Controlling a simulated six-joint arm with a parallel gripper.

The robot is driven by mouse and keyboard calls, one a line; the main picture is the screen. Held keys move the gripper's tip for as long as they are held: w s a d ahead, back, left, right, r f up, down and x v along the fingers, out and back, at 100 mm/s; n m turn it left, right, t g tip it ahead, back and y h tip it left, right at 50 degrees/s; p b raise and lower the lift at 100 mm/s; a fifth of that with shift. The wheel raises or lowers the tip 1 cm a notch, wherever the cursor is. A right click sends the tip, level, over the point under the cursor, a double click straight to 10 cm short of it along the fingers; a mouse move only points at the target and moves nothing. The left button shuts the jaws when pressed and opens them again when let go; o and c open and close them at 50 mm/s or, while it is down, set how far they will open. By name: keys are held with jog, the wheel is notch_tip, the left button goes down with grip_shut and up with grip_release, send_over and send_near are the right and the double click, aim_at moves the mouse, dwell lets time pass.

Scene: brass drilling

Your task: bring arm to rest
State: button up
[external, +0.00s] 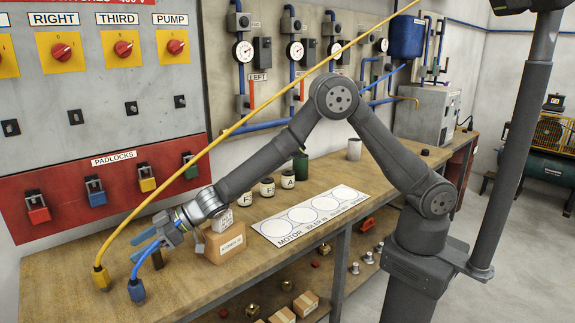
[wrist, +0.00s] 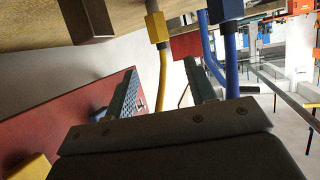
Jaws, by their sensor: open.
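My gripper (external: 142,247) is above the left end of the workbench in the external view, with its fingers apart and nothing seen between them. My arm is bent, with its elbow raised over the bench. In the wrist view my gripper (wrist: 163,82) shows two dark fingers. A yellow cable plug (external: 101,277) and a blue cable plug (external: 136,290) stand on the bench close to the gripper. The wrist view shows the yellow plug (wrist: 157,28) and the blue plug too, with their cables beyond the fingers. Whether the fingers touch a cable I cannot tell.
A cardboard box (external: 224,243) stands right of the gripper. A white sheet with circles (external: 285,231) lies on the bench. Several canisters (external: 288,179) stand behind it. A red padlock board (external: 62,218) is on the wall at left.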

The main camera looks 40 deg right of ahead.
aim_at(102, 269)
dwell(0.4)
jog(key=x, duration=1.1)
jog(key=shift+w+a+f, duration=0.1)
jog(key=shift+a+f, duration=0.35)
jog(key=shift+f, duration=0.05)
jog(key=shift+r, duration=0.2)
